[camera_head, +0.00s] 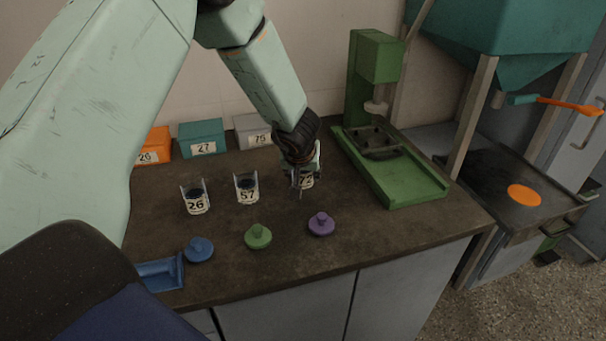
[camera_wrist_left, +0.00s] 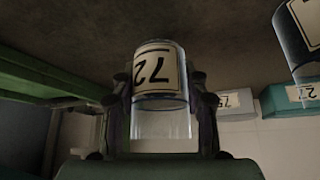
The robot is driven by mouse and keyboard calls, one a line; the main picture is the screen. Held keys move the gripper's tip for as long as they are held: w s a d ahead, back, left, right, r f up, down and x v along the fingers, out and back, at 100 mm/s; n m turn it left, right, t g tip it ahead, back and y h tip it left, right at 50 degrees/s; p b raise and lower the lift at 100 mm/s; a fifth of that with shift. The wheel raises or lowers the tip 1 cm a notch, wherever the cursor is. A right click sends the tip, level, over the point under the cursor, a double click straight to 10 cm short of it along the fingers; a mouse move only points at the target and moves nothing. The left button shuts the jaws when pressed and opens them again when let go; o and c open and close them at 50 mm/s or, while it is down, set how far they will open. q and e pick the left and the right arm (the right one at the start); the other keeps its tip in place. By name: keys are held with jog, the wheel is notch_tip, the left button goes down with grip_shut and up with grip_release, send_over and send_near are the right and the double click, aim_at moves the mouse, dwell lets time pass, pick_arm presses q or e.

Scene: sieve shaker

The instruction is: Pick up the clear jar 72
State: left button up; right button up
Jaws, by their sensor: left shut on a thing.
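The clear jar 72 (camera_head: 306,181) stands at the right end of a row of jars on the dark counter. In the left wrist view the jar (camera_wrist_left: 160,85) shows its label upside down, between the two fingers. My left gripper (camera_head: 304,182) comes down from above and is shut on it, covering much of the jar in the head view. Whether the jar touches the counter is hard to tell. My right gripper is not in view.
Jars 57 (camera_head: 247,188) and 26 (camera_head: 195,197) stand to the left. Purple (camera_head: 321,224), green (camera_head: 258,237) and blue (camera_head: 199,250) lids lie in front. Boxes 26 (camera_head: 153,145), 27 (camera_head: 202,139) and 75 (camera_head: 253,131) stand behind. A green press (camera_head: 420,190) is close on the right.

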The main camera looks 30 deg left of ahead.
pick_arm(q)
notch_tip(320, 180, up, 16)
jog(key=p, duration=1.1)
